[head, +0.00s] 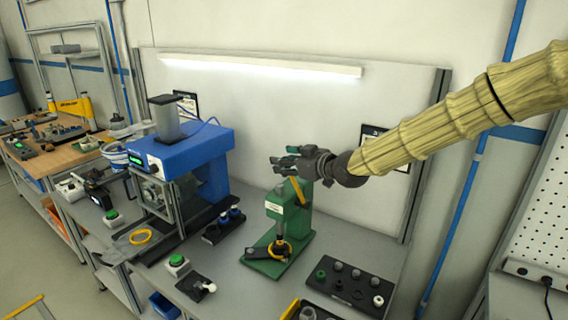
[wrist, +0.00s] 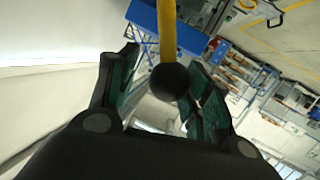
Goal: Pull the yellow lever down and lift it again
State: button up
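A green arbor press (head: 292,222) stands on the grey bench in the head view. Its yellow lever (head: 299,190) slants up toward my gripper (head: 285,160), which hides the upper end. In the wrist view the yellow lever (wrist: 166,32) ends in a black ball knob (wrist: 169,81). The knob is between the two spread fingers of my gripper (wrist: 166,68), with a visible gap on each side. My gripper is open and holds nothing. Its fingers point left in the head view, above the press.
A blue machine (head: 185,150) stands left of the press. A black tray with round parts (head: 349,285) lies to the right front. The wall panel is behind.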

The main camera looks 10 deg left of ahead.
jog(key=shift+f, duration=0.1)
jog(key=shift+s, duration=0.15)
jog(key=shift+s, duration=0.1)
jog(key=v, duration=1.2)
jog(key=shift+w, duration=0.25)
jog(key=shift+d, duration=0.1)
